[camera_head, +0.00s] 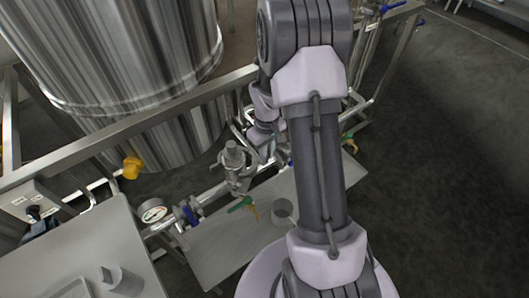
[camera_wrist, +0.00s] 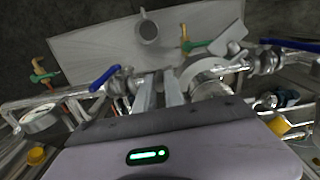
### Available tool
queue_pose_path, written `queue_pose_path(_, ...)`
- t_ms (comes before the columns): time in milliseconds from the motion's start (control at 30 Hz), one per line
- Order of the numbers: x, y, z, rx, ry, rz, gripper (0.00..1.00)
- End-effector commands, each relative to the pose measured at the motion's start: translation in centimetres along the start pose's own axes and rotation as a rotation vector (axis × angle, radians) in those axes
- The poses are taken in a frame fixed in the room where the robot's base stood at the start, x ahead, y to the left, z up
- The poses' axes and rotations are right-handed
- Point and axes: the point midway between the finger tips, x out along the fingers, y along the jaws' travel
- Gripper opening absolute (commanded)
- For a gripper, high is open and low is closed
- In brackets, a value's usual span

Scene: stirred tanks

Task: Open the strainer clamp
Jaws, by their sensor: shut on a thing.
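The steel strainer (camera_head: 235,168) sits in the pipe line at the middle of the head view, with a round capped top. In the wrist view the strainer's round body and clamp ring (camera_wrist: 203,72) lie just right of my fingers. My gripper (camera_wrist: 159,92) points down at the pipe beside the strainer, its two fingers close together and shut on a small part of the strainer clamp. The held part is mostly hidden between the fingers. In the head view my gripper (camera_head: 264,140) is at the strainer's right, partly hidden by my arm.
A grey tray (camera_head: 215,250) lies below the pipe, with a metal cup (camera_head: 282,210) on it. A blue-handled valve (camera_head: 188,212) and gauge (camera_head: 153,212) are left. A large tank (camera_head: 120,60) stands behind the frame rail.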

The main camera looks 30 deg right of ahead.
Motion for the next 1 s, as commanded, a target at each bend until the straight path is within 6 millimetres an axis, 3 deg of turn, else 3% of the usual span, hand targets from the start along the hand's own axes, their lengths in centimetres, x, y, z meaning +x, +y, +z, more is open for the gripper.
queue_pose_path(1000, -0.2, 3.1, -2.1, -0.505, 0.001, 0.0, 0.0)
